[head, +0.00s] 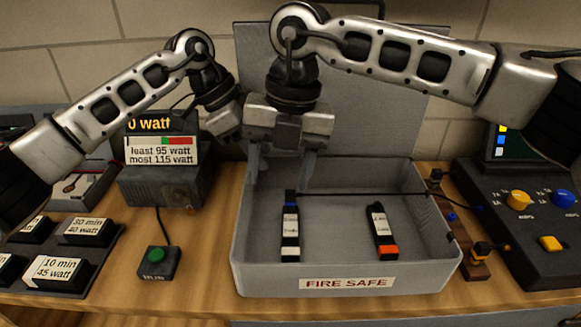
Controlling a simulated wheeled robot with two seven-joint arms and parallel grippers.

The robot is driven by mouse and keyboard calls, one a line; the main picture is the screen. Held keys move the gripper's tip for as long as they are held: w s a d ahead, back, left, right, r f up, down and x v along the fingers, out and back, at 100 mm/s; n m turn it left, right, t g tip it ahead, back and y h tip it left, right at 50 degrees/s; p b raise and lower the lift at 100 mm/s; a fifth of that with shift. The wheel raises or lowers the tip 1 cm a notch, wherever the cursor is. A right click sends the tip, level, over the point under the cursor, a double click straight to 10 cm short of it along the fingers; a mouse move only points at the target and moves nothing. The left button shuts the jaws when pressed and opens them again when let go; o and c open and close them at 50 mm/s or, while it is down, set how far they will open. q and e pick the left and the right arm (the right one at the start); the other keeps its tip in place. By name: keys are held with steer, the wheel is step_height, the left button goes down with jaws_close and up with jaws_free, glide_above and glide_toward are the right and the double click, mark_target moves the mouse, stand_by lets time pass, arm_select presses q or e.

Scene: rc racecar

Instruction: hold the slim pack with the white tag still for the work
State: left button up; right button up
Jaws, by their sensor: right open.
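The slim pack with the white tag (290,238) lies in the grey fire-safe box (350,270), left of centre. It is dark, with a pale label, a white near end and a blue far end. My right gripper (281,168) is open above the box's left part, its fingers pointing down. It is behind and above the pack, apparently not touching it. My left gripper (228,124) is just left of my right gripper; its fingertips are hidden or too unclear to tell their opening.
A second pack with an orange end (384,232) lies right in the box. A dark cable (370,195) crosses the box to a brown connector strip (470,255). A watt display (163,150), green button (156,256) and time blocks (60,270) stand left. A knob console (530,220) stands right.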

mark_target(291, 243)
steer(key=shift+t+h, duration=0.4)
steer(key=shift+h, duration=0.5)
steer(key=f, duration=0.5)
steer(key=d+f, duration=0.1)
steer(key=f, duration=1)
steer(key=shift+w+d+f, duration=0.25)
steer(key=shift+w+d, duration=0.05)
steer(key=shift+w, duration=0.05)
